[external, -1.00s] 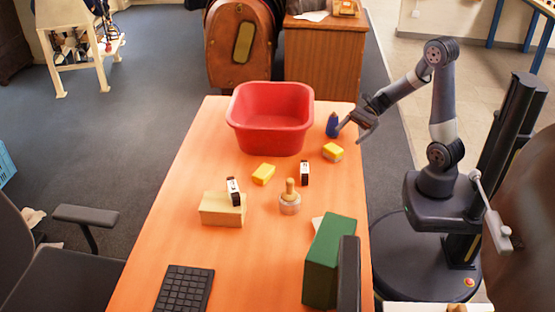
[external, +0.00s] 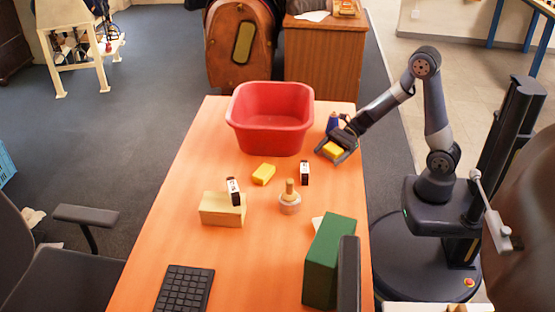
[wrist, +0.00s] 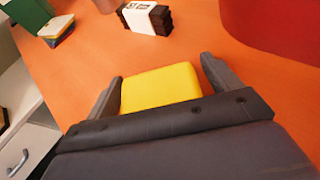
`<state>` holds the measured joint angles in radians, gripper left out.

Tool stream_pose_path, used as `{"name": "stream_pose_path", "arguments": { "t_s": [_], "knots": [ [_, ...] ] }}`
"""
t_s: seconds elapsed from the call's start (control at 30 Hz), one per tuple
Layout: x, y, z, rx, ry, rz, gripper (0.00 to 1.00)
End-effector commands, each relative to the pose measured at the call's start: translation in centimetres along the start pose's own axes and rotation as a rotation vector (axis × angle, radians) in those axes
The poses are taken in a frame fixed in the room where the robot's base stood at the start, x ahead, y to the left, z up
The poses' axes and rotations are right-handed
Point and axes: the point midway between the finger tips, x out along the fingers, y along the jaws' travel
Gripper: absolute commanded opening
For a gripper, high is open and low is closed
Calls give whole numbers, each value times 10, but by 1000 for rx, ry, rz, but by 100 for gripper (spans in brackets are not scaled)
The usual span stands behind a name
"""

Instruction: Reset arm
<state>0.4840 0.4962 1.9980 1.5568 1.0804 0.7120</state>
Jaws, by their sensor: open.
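My gripper (external: 336,151) is open at the right edge of the orange table (external: 180,245). Its two fingers are on either side of a yellow block (external: 333,149). In the wrist view the yellow block (wrist: 160,86) shows between the open fingers, with a gap beside the right finger; its near part is hidden by my gripper. I cannot tell if the left finger touches it.
A red tub (external: 269,120) stands left of my gripper, and a blue object (external: 333,122) stands just behind it. A second yellow block (external: 263,174), a black-and-white box (external: 305,172), a wooden-handled stamp (external: 290,198) and a green box (external: 329,260) stand nearer the front.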

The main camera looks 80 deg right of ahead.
Motion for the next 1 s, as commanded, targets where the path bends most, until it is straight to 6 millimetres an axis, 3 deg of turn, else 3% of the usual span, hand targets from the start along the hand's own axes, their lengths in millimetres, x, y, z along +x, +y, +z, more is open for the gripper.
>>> {"name": "stream_pose_path", "arguments": {
  "t_s": [0.47,0.67,1.0],
  "knots": [
    [-5,-1,2,-1,0,-2,85],
    [-27,-2,4,0,-1,-5,85],
    [-81,-2,4,0,0,-6,85]
  ]
}}
